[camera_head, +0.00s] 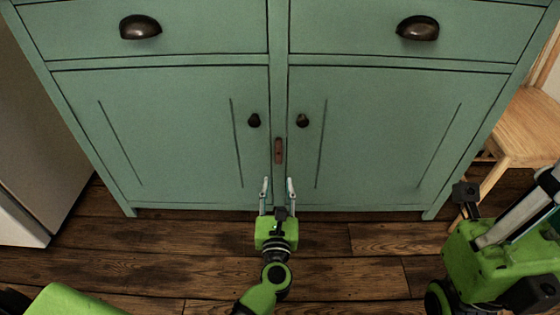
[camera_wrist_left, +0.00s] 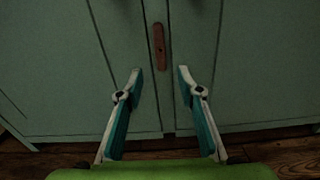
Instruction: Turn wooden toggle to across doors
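The wooden toggle (camera_head: 279,151) is a small reddish-brown bar on the centre post between the two green cabinet doors. It stands upright, along the post, not across the doors. It also shows in the left wrist view (camera_wrist_left: 159,46), again upright. The left door (camera_head: 170,135) and the right door (camera_head: 380,135) look closed. My left gripper (camera_head: 277,184) is open and empty, just below the toggle in the picture, with its fingers pointing toward the cabinet. In the left wrist view its fingertips (camera_wrist_left: 161,76) are spread apart below the toggle. My right gripper's fingers cannot be made out.
Dark round knobs (camera_head: 254,120) and (camera_head: 302,120) flank the toggle on the doors. Drawers with dark cup handles (camera_head: 140,27) are above. A wooden chair (camera_head: 525,125) stands at the right, and a pale appliance-like panel (camera_head: 40,130) at the left. Wooden floor (camera_head: 170,255) lies in front.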

